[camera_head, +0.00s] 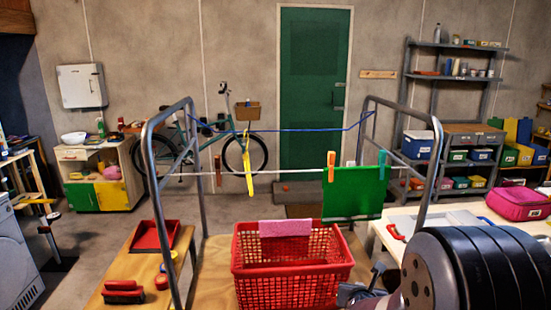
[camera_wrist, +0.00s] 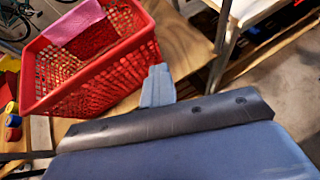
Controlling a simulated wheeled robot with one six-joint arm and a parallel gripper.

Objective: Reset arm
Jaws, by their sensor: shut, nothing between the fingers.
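My arm reaches in from the lower right of the head view, with its large dark rounded link in front. My gripper (camera_head: 378,272) shows small and partly hidden behind that link, just right of the red basket (camera_head: 292,276). In the wrist view my gripper (camera_wrist: 157,72) shows as grey fingers that are together and empty. The red basket (camera_wrist: 95,85) is to the left of the fingers there, apart from them as far as I can tell. A pink cloth (camera_head: 285,228) hangs over the basket's far rim.
A metal rack (camera_head: 160,150) with drying lines stands around the basket. A green cloth (camera_head: 353,195) hangs on it with clothespins. A red dustpan (camera_head: 150,237) and brush (camera_head: 123,291) lie on the wooden bench at left. A white table (camera_head: 405,222) with a pink case (camera_head: 517,204) is at right.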

